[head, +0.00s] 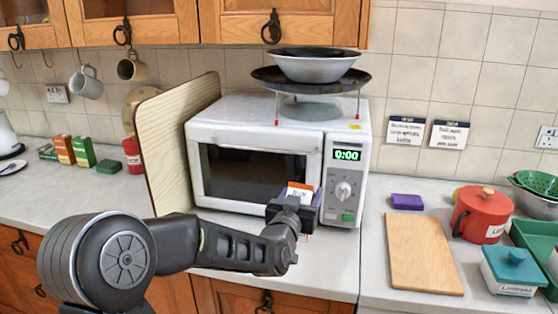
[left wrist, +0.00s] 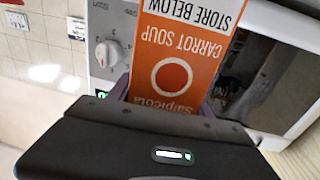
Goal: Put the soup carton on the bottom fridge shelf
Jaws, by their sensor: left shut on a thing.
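The soup carton (left wrist: 180,60) is orange and white and reads "CARROT SOUP" and "STORE BELOW" in the left wrist view. In the head view only a small part of the carton (head: 300,190) shows above my left gripper (head: 292,205). My left gripper is shut on the carton and holds it in front of the microwave's lower right part. In the left wrist view the purple fingers of the gripper (left wrist: 165,95) lie at the carton's sides. My right gripper is not in view. No fridge or fridge shelf shows in either view.
A white microwave (head: 255,160) stands right behind the carton, with a pan and bowl (head: 313,70) above it. A wooden board (head: 160,150) leans at its left. A chopping board (head: 424,253), red canister (head: 480,214) and teal-lidded box (head: 514,268) stand at right. The left counter front is clear.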

